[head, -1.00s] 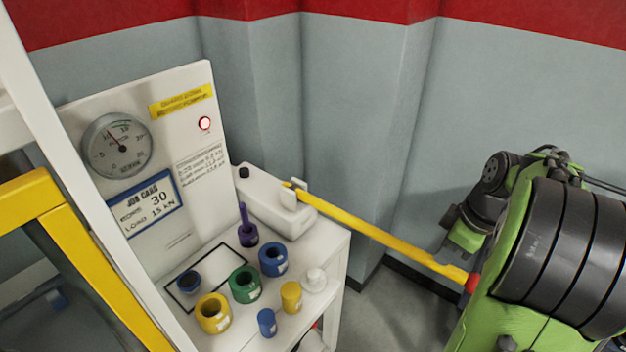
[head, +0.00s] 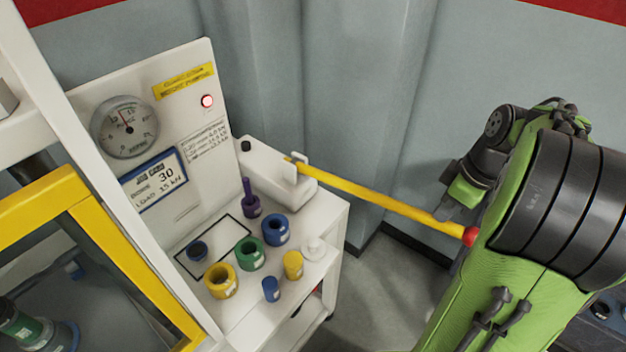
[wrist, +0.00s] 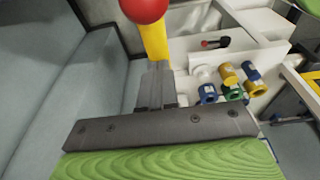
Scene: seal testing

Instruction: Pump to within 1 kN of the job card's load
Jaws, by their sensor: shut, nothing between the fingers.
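The pump lever (head: 370,200) is a yellow bar with a red knob (head: 471,236). It runs from the white pump body (head: 290,198) on the trolley down to the right. My gripper (head: 447,210) is shut and empty, close to the lever near its knob end. In the wrist view, my shut fingers (wrist: 156,88) overlap the lever (wrist: 155,45) just below the red knob (wrist: 145,8); contact is unclear. The round gauge (head: 125,127) has its needle up and slightly left; its numbers are too small to read surely. The job card (head: 155,182) shows 30 and load 15 kN.
Several coloured collars, including a green one (head: 249,254), and a purple pin piece (head: 250,198) stand on the trolley top. A small round lamp (head: 207,101) is on the panel. A yellow-framed guard (head: 110,240) is at left. Grey walls stand behind the lever.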

